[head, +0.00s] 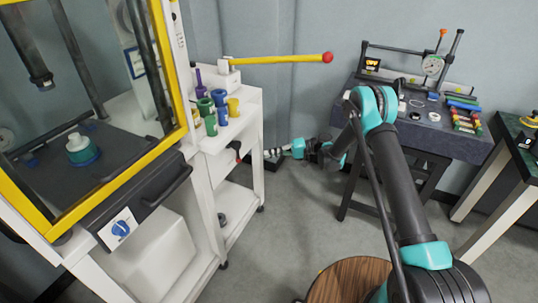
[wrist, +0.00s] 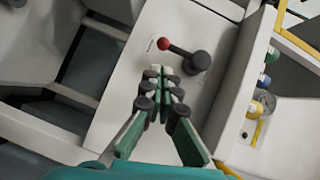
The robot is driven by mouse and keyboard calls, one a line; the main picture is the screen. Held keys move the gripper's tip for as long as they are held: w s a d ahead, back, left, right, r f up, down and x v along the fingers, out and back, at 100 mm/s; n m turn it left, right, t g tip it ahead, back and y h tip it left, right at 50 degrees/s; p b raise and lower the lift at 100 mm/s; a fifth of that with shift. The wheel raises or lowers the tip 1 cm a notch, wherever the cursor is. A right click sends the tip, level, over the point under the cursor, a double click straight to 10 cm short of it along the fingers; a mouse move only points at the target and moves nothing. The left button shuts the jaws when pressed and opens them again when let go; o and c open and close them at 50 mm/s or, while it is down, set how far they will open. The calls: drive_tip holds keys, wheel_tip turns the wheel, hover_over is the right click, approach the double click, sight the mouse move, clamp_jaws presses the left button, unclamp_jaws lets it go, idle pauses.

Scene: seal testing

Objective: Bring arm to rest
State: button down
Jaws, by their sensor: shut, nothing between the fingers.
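My gripper (head: 272,153) is held out to the left in the head view, in front of the end of the white cart (head: 240,178). It is shut and empty. In the wrist view its fingers (wrist: 161,76) are together, over the white panel of the cart (wrist: 120,110). A dark lever with a red ball (wrist: 163,44) on that panel lies just beyond the fingertips. In the head view a small dark and red part (head: 236,148) shows on the cart's end, left of my gripper with a gap between.
A yellow-framed test machine (head: 180,65) stands left, with a green and white part (head: 82,150) inside. Coloured cylinders (head: 219,103) and a yellow bar with a red ball (head: 280,60) are on the cart. A grey bench (head: 425,140) stands right, with open floor between.

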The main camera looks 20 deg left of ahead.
drive_tip(key=s+d+r+m+t+h, duration=0.1)
drive_tip(key=d+r+m+t+h, duration=0.2)
drive_tip(key=d, duration=0.5)
drive_tip(key=d+r+t+h, duration=0.1)
drive_tip(key=d+r+t, duration=0.1)
drive_tip(key=d+r, duration=0.5)
drive_tip(key=s+d+r+m+t+h, duration=0.1)
drive_tip(key=d+r+m+t+h, duration=0.15)
drive_tip(key=d, duration=0.65)
drive_tip(key=s+d+m+t+h, duration=0.1)
drive_tip(key=s+d+h, duration=0.3)
drive_tip(key=s+d, duration=0.7)
drive_tip(key=s+d+f+m+t+h, duration=0.1)
drive_tip(key=s+d+t+h, duration=0.2)
drive_tip(key=s+d, duration=0.8)
drive_tip(key=d+h, duration=0.1)
drive_tip(key=d, duration=0.5)
drive_tip(key=shift+s+d+f+t, duration=0.2)
drive_tip(key=shift+d+f+t, duration=0.05)
drive_tip(key=shift+d+t, duration=0.1)
